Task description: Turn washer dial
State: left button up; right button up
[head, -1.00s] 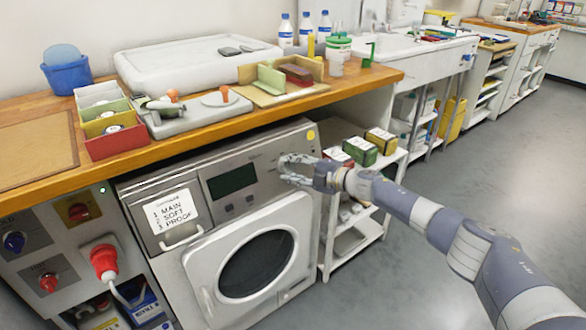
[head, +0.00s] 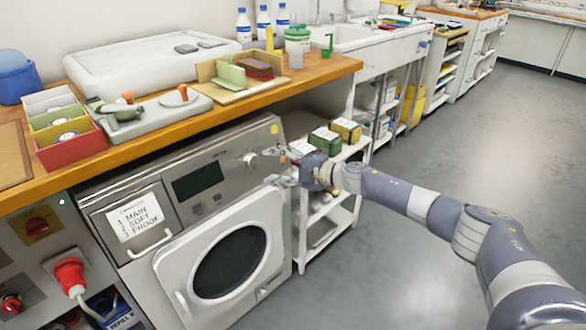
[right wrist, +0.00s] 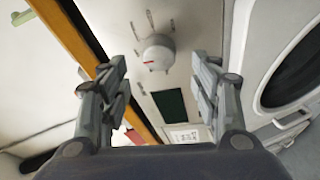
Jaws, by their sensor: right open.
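The washer (head: 225,205) stands under the wooden worktop, with a grey control panel and a round door. Its dial (head: 251,158) is a pale knob at the panel's right end. It also shows in the right wrist view (right wrist: 158,55), with a red mark on the left of its face. My right gripper (head: 272,167) is open in front of the dial, one finger above its level and one below. In the right wrist view my right gripper (right wrist: 159,75) has its fingers either side of the dial, apart from it and holding nothing. My left gripper is out of view.
The worktop edge (head: 200,124) overhangs just above the panel. A shelf rack (head: 325,237) with several boxes stands right of the washer, near my gripper. A red plug (head: 70,275) is at lower left. The floor (head: 410,285) at right is clear.

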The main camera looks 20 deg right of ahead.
jog(key=v, duration=0.6)
jog(key=shift+s, duration=0.15)
